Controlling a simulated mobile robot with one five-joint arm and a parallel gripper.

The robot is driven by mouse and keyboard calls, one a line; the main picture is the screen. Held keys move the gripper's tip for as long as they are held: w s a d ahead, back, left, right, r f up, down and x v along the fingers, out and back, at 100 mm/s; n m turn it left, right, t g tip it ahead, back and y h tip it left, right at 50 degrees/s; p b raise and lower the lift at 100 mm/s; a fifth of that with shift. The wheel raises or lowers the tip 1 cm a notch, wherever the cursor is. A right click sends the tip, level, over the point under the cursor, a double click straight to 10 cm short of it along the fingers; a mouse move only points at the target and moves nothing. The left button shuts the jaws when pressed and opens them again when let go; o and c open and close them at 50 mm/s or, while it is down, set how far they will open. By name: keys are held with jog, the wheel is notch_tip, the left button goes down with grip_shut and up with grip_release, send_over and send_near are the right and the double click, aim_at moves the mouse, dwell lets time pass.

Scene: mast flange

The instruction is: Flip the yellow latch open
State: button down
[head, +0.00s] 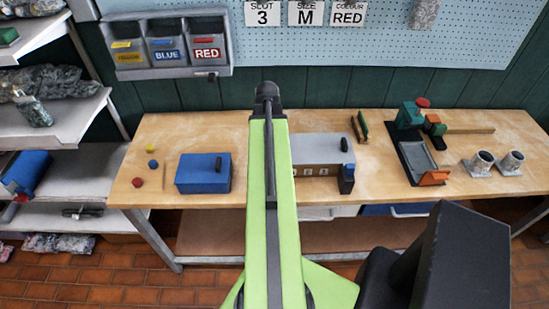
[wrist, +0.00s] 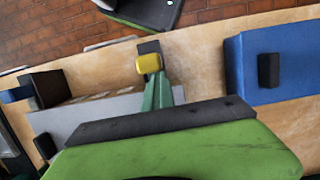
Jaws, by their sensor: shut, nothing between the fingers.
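The yellow latch (wrist: 149,63) shows in the wrist view as a small yellow piece by a dark block (wrist: 149,47) near the table's front edge. My gripper (wrist: 156,82) is shut and empty, its green fingers pointing at the yellow piece. The fingertips are right at it; I cannot tell whether they touch. In the head view my arm hides the latch and my fingertips. A grey-topped box (head: 318,149) stands beside the latch and also shows in the wrist view (wrist: 85,110). A dark block with a blue top (head: 347,178) is at its right front corner.
A blue box with a black handle (head: 203,173) stands to the left on the wooden table (head: 240,130). Small coloured balls lie farther left. A green-and-black tool (head: 418,150) and two grey cups (head: 495,162) are at the right. Labelled bins (head: 167,45) hang behind.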

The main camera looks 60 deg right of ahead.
jog(key=shift+s, duration=0.35)
jog(key=shift+s+d, duration=0.2)
jog(key=shift+d, duration=0.05)
jog(key=shift+w+d+r, duration=0.1)
jog(key=shift+d, duration=0.1)
jog(key=w+d, duration=0.3)
jog(key=p+v, duration=0.9)
jog(key=shift+a+r+p, duration=0.2)
jog(key=shift+r+p, duration=0.1)
jog(key=shift+r, duration=0.15)
